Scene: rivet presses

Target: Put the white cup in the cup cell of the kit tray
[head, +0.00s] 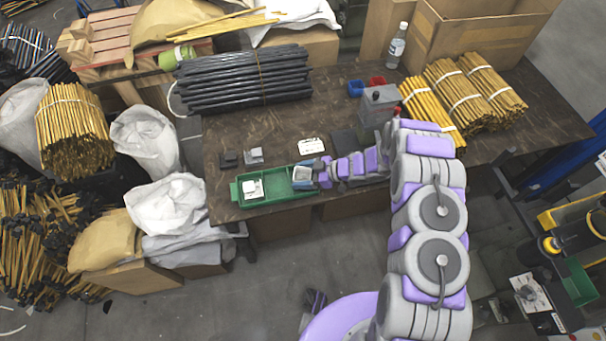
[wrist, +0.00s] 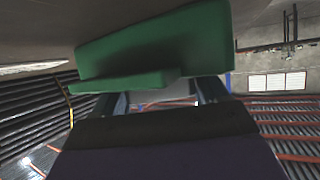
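The green kit tray (head: 277,190) lies near the front left edge of the dark table. A pale, square-looking thing (head: 301,172), apparently the white cup, is at the tray's right end. My gripper (head: 304,178) reaches it from the right, its blue fingers around or beside it. In the wrist view the tray's green wall (wrist: 160,50) fills the upper middle. My fingers (wrist: 165,97) stand well apart there, and their tips are hidden behind the tray. Whether they touch the cup does not show.
A white block-like thing (head: 252,188) sits in the tray's left part. Behind the tray are a dark block (head: 229,159), a grey block (head: 253,155) and a white card (head: 311,146). Black rods (head: 245,80) lie at the back. A grey box (head: 378,105) stands behind my arm.

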